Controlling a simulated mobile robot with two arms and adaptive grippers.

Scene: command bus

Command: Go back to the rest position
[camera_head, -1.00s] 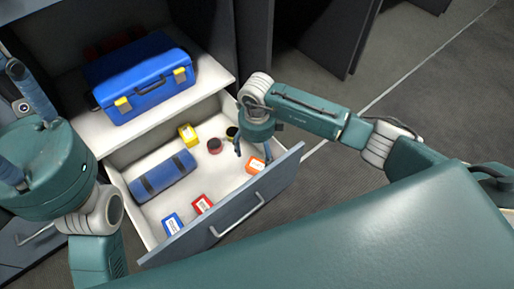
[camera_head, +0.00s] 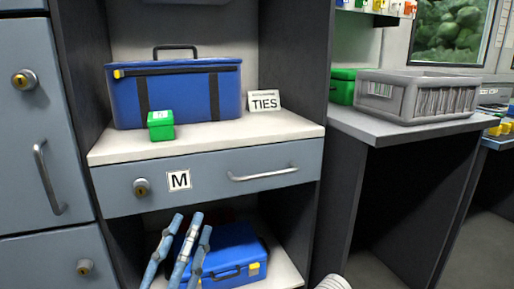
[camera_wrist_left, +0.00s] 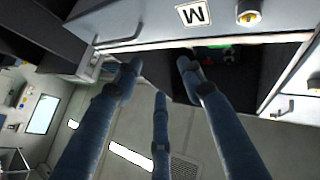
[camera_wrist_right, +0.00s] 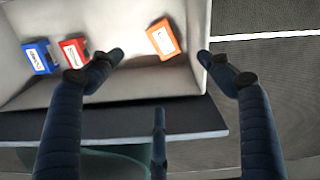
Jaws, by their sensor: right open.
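My left gripper (camera_head: 183,240) shows at the bottom of the head view, in front of the lower shelf. Its three blue fingers are spread and empty, as the left wrist view (camera_wrist_left: 160,75) also shows. My right gripper (camera_wrist_right: 160,70) shows only in the right wrist view.
The drawer marked M (camera_head: 208,180) is shut; above it stand a blue bag (camera_head: 190,95), a green box (camera_head: 160,125) and a TIES sign (camera_head: 265,102). A blue toolbox (camera_head: 232,250) sits on the lower shelf. A grey crate (camera_head: 415,97) is on the right-hand counter (camera_head: 400,128).

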